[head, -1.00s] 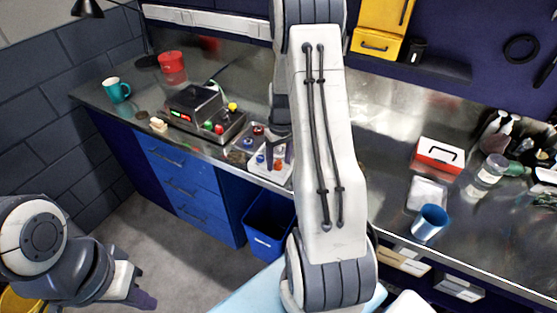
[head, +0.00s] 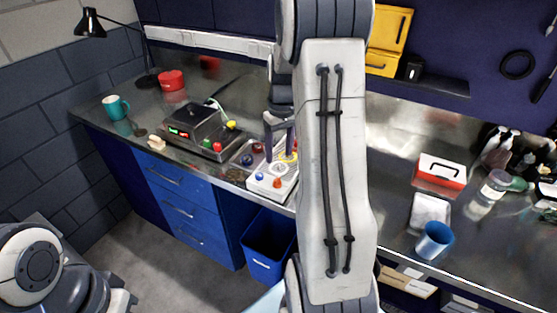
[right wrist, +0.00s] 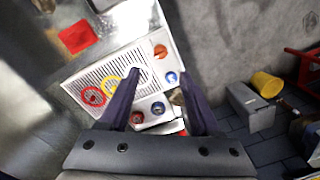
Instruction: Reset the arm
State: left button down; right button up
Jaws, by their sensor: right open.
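My right arm reaches down the middle of the head view. Its gripper (head: 280,146) is over a white panel (head: 262,186) with coloured round parts, on the bench. In the right wrist view the two dark fingers (right wrist: 158,80) are apart with nothing held between them. Beyond them the white perforated panel (right wrist: 115,68) shows a red ring (right wrist: 94,96), a yellow ring (right wrist: 111,84) and several orange, blue and red round parts. I cannot tell whether the fingers touch it. My left arm is at the lower left of the head view, its fingers cut off or unclear at the bottom edge.
A grey device (head: 197,133) with coloured buttons stands left of the panel. A teal mug (head: 113,107), red tin (head: 171,80) and black lamp (head: 91,22) are further left. On the right are a blue cup (head: 434,240) and red-white box (head: 441,172). A blue bin (head: 268,247) stands below.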

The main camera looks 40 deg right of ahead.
dwell(0.5)
jog(key=s+a+r+n, duration=0.2)
jog(key=a, duration=1)
jog(key=s+a+r+n, duration=0.2)
jog(key=s+a+n, duration=0.1)
jog(key=a, duration=0.9)
jog(key=s+a+n, duration=0.2)
jog(key=s+a, duration=0.3)
jog(key=s, duration=0.3)
jog(key=s+a+n, duration=0.1)
jog(key=s+a, duration=0.4)
jog(key=s, duration=0.3)
jog(key=shift+a+n, duration=0.15)
jog(key=shift+n, duration=0.25)
